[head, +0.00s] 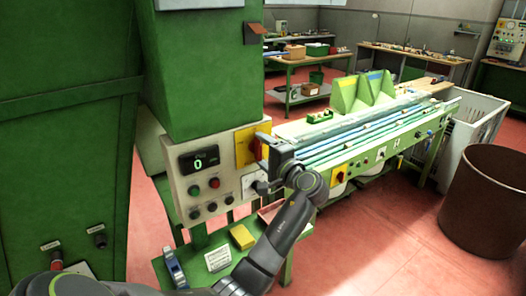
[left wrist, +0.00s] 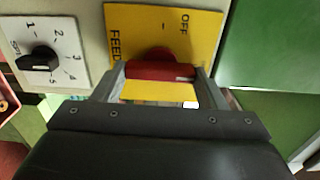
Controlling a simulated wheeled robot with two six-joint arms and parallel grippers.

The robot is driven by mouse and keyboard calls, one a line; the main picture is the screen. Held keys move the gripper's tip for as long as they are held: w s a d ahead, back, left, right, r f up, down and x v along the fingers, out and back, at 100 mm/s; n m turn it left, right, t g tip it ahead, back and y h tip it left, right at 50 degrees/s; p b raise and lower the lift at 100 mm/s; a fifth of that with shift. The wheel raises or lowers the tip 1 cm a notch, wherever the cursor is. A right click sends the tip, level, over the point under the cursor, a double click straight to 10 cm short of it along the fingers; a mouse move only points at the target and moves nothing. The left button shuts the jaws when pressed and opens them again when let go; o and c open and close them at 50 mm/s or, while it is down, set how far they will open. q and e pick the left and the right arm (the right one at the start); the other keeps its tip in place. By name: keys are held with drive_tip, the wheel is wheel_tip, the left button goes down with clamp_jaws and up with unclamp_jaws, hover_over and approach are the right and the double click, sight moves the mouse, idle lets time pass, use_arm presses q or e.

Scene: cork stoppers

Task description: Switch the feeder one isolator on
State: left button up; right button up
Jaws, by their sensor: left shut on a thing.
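The feeder isolator is a red handle (left wrist: 160,70) on a yellow plate (left wrist: 190,22) in the left wrist view. The plate carries the sideways words "OFF" and "FEED", the rest being cut off or covered. The handle lies crosswise in that picture, with a short dark mark above it on the plate. My left gripper (left wrist: 160,82) is shut on the red handle, one finger at each end. In the head view the yellow plate (head: 243,146) is on the control box, and my left gripper (head: 264,146) partly covers the handle. My right gripper is not in view.
A black numbered selector knob (left wrist: 40,59) is beside the plate. The control box (head: 183,188) also has a display reading 0 (head: 199,162), buttons and small knobs. A green bench machine (head: 372,155) stands to the right, and a brown bin (head: 482,203) stands on open red floor.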

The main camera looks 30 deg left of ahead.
use_arm(q)
drive_tip(key=o, duration=1)
drive_tip(key=shift+d+f, duration=0.1)
drive_tip(key=shift+d, duration=0.05)
drive_tip(key=shift+b+v, duration=3.15)
drive_tip(key=shift+v, duration=2.8)
